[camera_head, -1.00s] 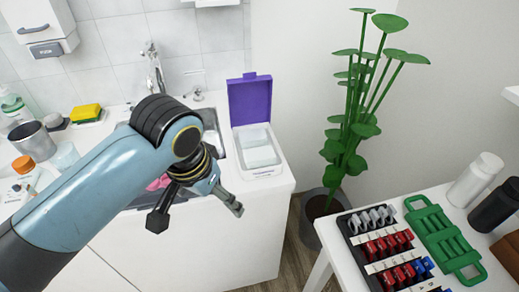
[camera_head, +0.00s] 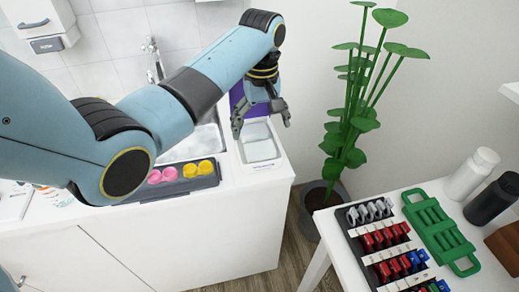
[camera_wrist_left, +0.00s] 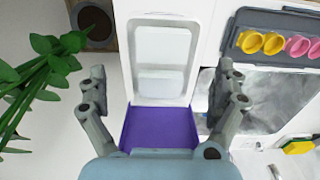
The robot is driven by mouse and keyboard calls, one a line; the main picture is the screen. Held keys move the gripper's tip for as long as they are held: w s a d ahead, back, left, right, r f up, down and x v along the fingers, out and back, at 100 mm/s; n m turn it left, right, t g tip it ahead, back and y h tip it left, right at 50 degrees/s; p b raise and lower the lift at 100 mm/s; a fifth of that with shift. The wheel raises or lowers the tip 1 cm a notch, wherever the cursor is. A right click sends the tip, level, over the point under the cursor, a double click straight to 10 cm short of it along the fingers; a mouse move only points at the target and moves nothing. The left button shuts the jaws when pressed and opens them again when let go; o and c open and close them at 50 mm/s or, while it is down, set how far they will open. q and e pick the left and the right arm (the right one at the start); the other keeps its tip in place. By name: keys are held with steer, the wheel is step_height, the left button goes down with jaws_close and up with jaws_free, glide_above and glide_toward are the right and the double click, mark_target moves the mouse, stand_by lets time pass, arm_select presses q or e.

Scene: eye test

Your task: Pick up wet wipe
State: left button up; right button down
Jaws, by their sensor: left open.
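The wet wipe (camera_head: 260,149) is a white sheet or stack inside an open white box with a raised purple lid (camera_head: 236,97). The box stands on the right end of the white counter. In the left wrist view the white wipe (camera_wrist_left: 161,46) shows inside the box, with the purple lid (camera_wrist_left: 160,128) nearer my gripper. My left gripper (camera_head: 262,128) is open and empty, with its fingers spread above the box. In the left wrist view its fingers (camera_wrist_left: 162,90) lie on either side of the box. My right gripper is not in view.
A dark tray (camera_head: 180,185) with pink and yellow round cups stands left of the box, in front of the sink (camera_head: 205,142). A potted plant (camera_head: 350,130) stands right of the counter. A side table holds a green rack (camera_head: 440,234) and several red and blue pieces.

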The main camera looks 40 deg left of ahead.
mark_target(260, 147)
arm_select(q)
steer(key=f, duration=0.6)
steer(key=shift+s+a+f+p, duration=0.1)
steer(key=shift+s+f+p, duration=0.1)
steer(key=shift+f+p, duration=0.1)
steer(key=c, duration=0.9)
